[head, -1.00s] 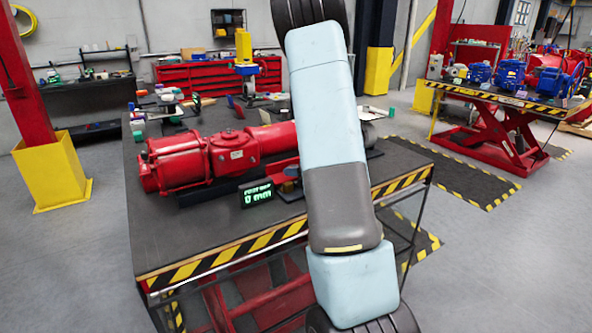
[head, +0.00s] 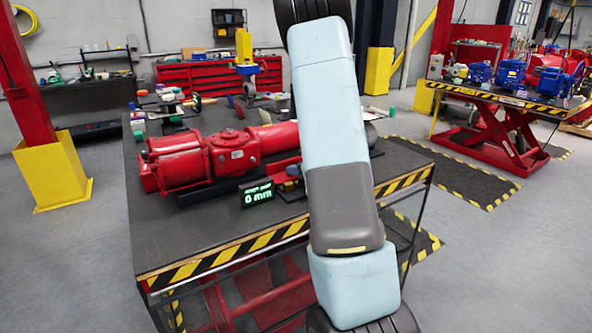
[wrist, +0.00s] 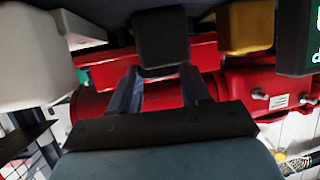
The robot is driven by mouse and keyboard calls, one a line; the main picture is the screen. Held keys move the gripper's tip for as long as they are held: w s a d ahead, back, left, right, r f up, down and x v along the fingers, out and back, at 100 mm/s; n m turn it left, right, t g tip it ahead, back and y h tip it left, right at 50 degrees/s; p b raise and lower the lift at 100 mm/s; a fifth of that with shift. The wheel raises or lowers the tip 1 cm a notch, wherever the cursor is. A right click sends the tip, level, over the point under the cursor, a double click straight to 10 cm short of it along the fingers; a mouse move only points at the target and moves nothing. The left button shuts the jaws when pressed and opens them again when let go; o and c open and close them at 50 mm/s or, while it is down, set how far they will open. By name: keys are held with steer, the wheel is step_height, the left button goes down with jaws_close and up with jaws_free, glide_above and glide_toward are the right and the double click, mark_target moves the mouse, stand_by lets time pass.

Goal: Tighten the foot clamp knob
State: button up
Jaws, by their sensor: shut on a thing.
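In the wrist view my gripper (wrist: 160,75) reaches from the bottom edge, its two bluish fingers closed around the lower part of a dark block-like knob (wrist: 161,38). I take this as the foot clamp knob; its far side is hidden. The red valve actuator (wrist: 237,88) lies behind the fingers. In the head view the red actuator (head: 222,155) lies on the dark bench, and my arm hides the gripper and the knob. A small display (head: 256,193) in front of the actuator reads 0 mm.
The bench (head: 165,235) has a yellow-black striped front edge, with its front left top clear. Small items lie along its back left. In the wrist view a pale block (wrist: 28,58) and a yellow block (wrist: 246,25) flank the knob closely. A red lift table (head: 500,125) stands apart.

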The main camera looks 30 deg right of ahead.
steer(key=shift+a+m+h, duration=0.2)
steer(key=shift+m+h, duration=0.8)
steer(key=shift+h, duration=0.2)
steer(key=o, duration=1.1)
steer(key=shift+c, duration=0.2)
steer(key=shift+s, duration=0.1)
steer(key=v, duration=1.3)
steer(key=shift+s, duration=0.35)
